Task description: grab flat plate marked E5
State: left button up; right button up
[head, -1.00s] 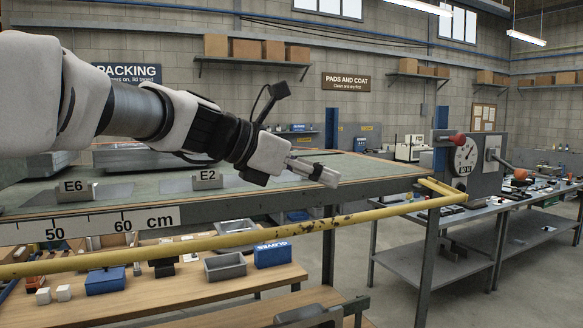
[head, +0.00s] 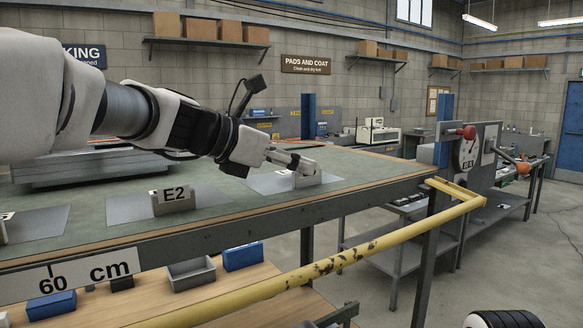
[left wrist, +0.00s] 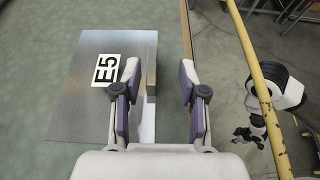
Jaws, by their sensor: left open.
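The flat grey plate marked E5 (left wrist: 80,112) lies on the green bench top; its label reads E5 in the left wrist view. A thin upright lip (left wrist: 151,65) runs along its right edge there. In the head view the plate (head: 262,184) lies under my left gripper (head: 297,163), with a pale upright piece (head: 308,179) at the fingertips. My left gripper (left wrist: 158,75) is open. My right gripper (left wrist: 250,134) is small and dark there.
A yellow rail (head: 330,262) runs along the bench front. A grey dial machine (head: 466,150) stands right of the bench. Bare green top (head: 375,170) lies right of the E5 plate.

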pick_arm(q)
jog(key=w, duration=0.1)
jog(key=w+d+f, duration=0.1)
jog(key=w, duration=0.1)
jog(key=shift+d+f, duration=0.1)
jog(key=shift+f, duration=0.2)
jog(key=shift+s+d+r, duration=0.1)
jog(key=shift+s+r, duration=0.05)
jog(key=shift+s, duration=0.25)
jog(key=shift+c, duration=1.3)
jog(key=shift+s, duration=0.15)
grip_shut()
